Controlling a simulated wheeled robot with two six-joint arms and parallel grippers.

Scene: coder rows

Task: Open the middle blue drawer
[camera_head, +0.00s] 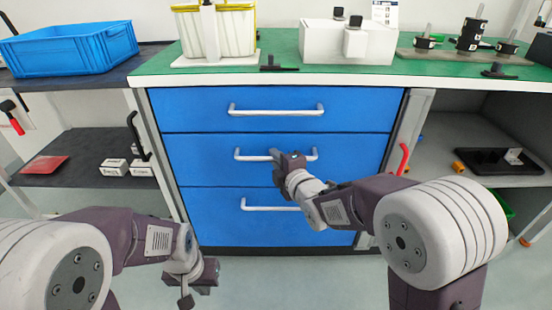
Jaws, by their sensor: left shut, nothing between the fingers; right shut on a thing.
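A blue drawer cabinet has three drawers stacked one above another, each with a white bar handle. The middle blue drawer (360,150) looks flush with the drawers above and below it. My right gripper (276,156) is shut on the middle drawer's handle (248,155), near the handle's centre, and hides part of it. My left gripper (186,301) is low at the left, in front of the cabinet and apart from it. It is shut and empty.
The top drawer (180,108) and bottom drawer (200,212) look closed. A green worktop (280,75) above holds a basket (215,30) and a white box (348,42). Open shelves stand on both sides. Grey floor in front is free.

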